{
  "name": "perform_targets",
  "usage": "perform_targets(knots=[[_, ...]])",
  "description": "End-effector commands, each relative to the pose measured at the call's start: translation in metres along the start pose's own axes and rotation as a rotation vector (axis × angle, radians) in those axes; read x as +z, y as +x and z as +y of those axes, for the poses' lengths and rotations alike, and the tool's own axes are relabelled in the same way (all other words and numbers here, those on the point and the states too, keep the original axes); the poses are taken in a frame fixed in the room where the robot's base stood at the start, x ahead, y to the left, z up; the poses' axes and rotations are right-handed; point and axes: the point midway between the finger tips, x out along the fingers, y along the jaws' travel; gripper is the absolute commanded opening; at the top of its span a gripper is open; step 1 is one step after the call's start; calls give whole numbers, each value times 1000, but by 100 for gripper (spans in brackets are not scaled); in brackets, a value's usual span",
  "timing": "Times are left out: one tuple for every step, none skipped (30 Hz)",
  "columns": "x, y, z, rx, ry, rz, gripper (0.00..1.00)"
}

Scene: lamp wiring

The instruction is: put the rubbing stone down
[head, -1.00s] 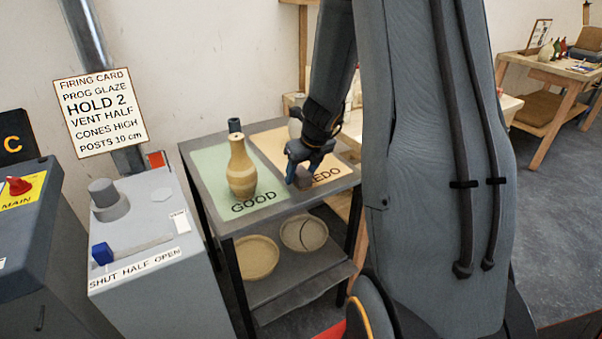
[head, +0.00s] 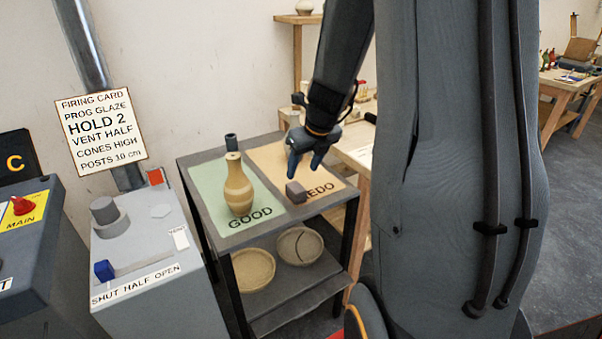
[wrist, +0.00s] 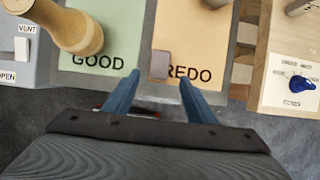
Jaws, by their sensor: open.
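The rubbing stone (head: 296,191) is a small grey-brown block. It lies on the tan REDO mat (head: 275,158), near its front left edge, covering the start of the lettering. My gripper (head: 303,172) is open and empty, above and apart from the stone in the head view. In the wrist view the stone (wrist: 160,65) shows beyond and between the spread blue fingers (wrist: 155,92), on the REDO mat (wrist: 191,30).
A banded tan vase (head: 238,187) stands on the green GOOD mat (head: 210,190), left of the stone. A dark cylinder (head: 231,142) is behind it. Bowls (head: 253,270) sit on the shelf below. A grey control box (head: 140,240) stands at left, and a wooden table (head: 355,150) at right.

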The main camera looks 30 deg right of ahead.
Motion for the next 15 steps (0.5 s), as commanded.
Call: perform_targets(knots=[[0, -5, 0, -1, -2, -1, 51], [0, -6, 0, 0, -5, 0, 51], [-1, -8, 2, 1, -16, 2, 51], [-2, -9, 4, 3, -34, 5, 51], [-3, -9, 7, 6, -64, 8, 51], [-5, -10, 12, 11, -123, 14, 51], [-7, -11, 18, 16, -181, 19, 51], [-10, -12, 24, 22, -249, 25, 51], [-15, -13, 34, 32, -361, 35, 51], [-19, -14, 42, 42, -455, 43, 51], [-23, -15, 50, 53, -558, 51, 51], [-30, -17, 62, 69, -701, 61, 51], [-35, -19, 70, 82, -808, 67, 51], [-41, -20, 78, 95, -918, 74, 51], [-48, -22, 88, 113, -1063, 81, 51]])
